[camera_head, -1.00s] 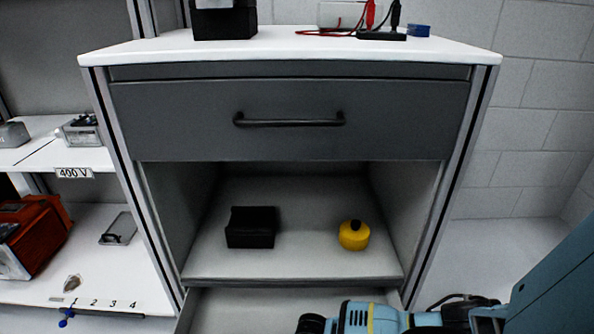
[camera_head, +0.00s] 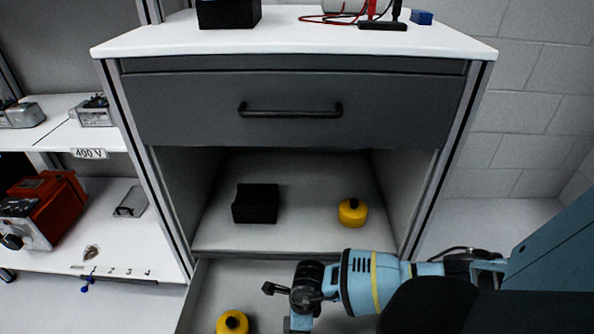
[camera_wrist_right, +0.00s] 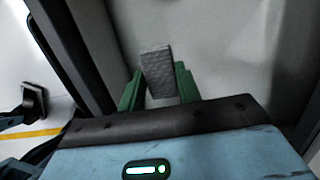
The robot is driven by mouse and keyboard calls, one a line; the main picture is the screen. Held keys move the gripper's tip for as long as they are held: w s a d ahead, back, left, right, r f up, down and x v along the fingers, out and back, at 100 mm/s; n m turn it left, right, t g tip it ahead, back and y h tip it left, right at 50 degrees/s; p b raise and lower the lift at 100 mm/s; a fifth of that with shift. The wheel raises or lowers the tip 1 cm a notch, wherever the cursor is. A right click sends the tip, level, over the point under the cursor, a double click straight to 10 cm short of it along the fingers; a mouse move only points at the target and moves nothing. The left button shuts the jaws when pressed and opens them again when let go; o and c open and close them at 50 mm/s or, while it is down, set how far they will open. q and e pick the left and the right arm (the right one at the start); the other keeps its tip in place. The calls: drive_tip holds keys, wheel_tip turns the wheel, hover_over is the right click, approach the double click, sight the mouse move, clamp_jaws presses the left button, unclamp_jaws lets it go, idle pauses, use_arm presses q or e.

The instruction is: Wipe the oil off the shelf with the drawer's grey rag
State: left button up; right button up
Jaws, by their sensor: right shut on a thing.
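In the right wrist view, my right gripper (camera_wrist_right: 157,82) has its green fingers shut on a grey textured rag (camera_wrist_right: 157,66). Behind it are the pale floor and wall of a compartment, probably the open lower drawer (camera_head: 268,272). In the head view my right arm reaches in from the right, over that drawer; its fingers and the rag are not visible there. A small brownish spot (camera_head: 91,252), possibly the oil, is on the lower left shelf (camera_head: 50,261) beside printed numbers. My left gripper is not in view.
A yellow container (camera_head: 232,322) lies in the drawer. A black block (camera_head: 256,203) and another yellow container (camera_head: 352,212) sit in the cubby above it. A grey plate with a handle (camera_head: 131,202) and an orange device (camera_head: 46,208) are on the left shelf. The upper drawer (camera_head: 295,110) is shut.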

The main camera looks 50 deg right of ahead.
drive_tip(key=o, duration=0.4)
drive_tip(key=c, duration=0.3)
drive_tip(key=shift+w+a+r, duration=0.1)
drive_tip(key=shift+r, duration=0.05)
drive_tip(key=shift+c, duration=0.2)
drive_tip(key=w+a+r+n+g, duration=0.1)
drive_tip(key=w+a+r+n, duration=0.1)
drive_tip(key=a+r+n, duration=0.3)
drive_tip(key=w+r+n, duration=0.1)
drive_tip(key=r+n, duration=0.2)
drive_tip(key=r, duration=0.4)
drive_tip(key=w+a+r+n+g, duration=0.1)
drive_tip(key=w+a+r+n, duration=0.1)
drive_tip(key=a+r+n, duration=0.3)
drive_tip(key=s+r+n, duration=0.3)
drive_tip(key=r+n, duration=0.4)
drive_tip(key=r, duration=0.2)
drive_tip(key=s+d+r+n+g+h, duration=0.1)
drive_tip(key=s+r+n, duration=0.3)
drive_tip(key=r+n, duration=0.4)
drive_tip(key=shift+s+d+r, duration=0.3)
drive_tip(key=shift+r, duration=0.45)
